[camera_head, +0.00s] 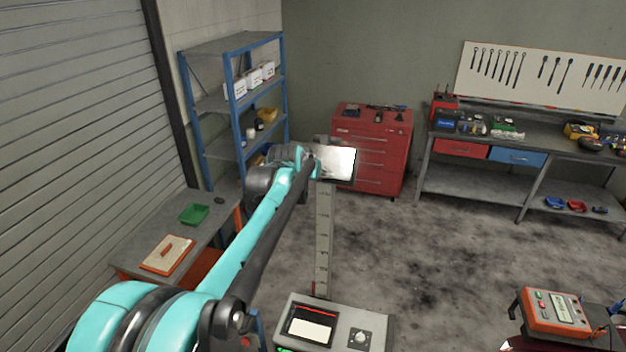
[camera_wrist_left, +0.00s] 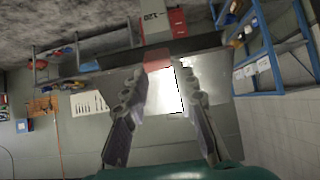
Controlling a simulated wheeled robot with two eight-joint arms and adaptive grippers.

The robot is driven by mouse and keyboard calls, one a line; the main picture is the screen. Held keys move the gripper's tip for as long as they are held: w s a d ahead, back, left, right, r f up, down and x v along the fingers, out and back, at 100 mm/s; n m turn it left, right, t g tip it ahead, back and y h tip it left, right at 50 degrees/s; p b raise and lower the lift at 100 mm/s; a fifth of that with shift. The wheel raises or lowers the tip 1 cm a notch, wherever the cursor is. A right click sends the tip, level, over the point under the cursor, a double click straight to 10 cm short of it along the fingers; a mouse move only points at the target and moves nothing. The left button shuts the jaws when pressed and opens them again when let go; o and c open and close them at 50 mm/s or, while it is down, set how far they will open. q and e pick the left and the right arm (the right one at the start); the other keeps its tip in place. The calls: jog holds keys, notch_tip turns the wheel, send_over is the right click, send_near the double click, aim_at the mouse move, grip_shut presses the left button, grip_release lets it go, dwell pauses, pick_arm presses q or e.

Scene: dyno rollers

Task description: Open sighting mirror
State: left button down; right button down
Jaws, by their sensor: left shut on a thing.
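The sighting mirror (camera_head: 337,163) is a flat panel with a bright face and dark edge, high on an upright marked post (camera_head: 323,235). My left arm reaches out to its left side. My left gripper (camera_head: 311,164) is at the mirror's left edge and partly hides it. In the left wrist view, the mirror face (camera_wrist_left: 165,98) shows bright between the fingers. The fingertips (camera_wrist_left: 170,65) are shut on the mirror at a reddish part of its edge; the exact contact is hard to see. My right gripper is not in view.
A grey console (camera_head: 345,325) with a dark screen and knob stands at the post's foot. A red tool cabinet (camera_head: 372,150) is behind the mirror. A blue shelf (camera_head: 235,110) and low bench (camera_head: 180,235) stand left. An orange control box (camera_head: 555,312) is at lower right. Floor right of the post is clear.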

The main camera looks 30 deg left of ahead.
pick_arm(q)
notch_tip(320, 180, up, 3)
jog(key=shift+f, duration=0.2)
jog(key=c, duration=2.3)
grip_release()
jog(key=shift+w+r+p, duration=0.1)
jog(key=shift+r+p, duration=0.3)
jog(key=shift+r, duration=0.1)
jog(key=o, duration=1.1)
jog(key=shift+w+a+f, duration=0.1)
jog(key=shift+w+f, duration=0.15)
jog(key=shift+f, duration=0.05)
jog(key=shift+s+r, duration=0.1)
jog(key=shift+s, duration=0.1)
jog(key=shift+s, duration=0.1)
jog(key=v, duration=1.2)
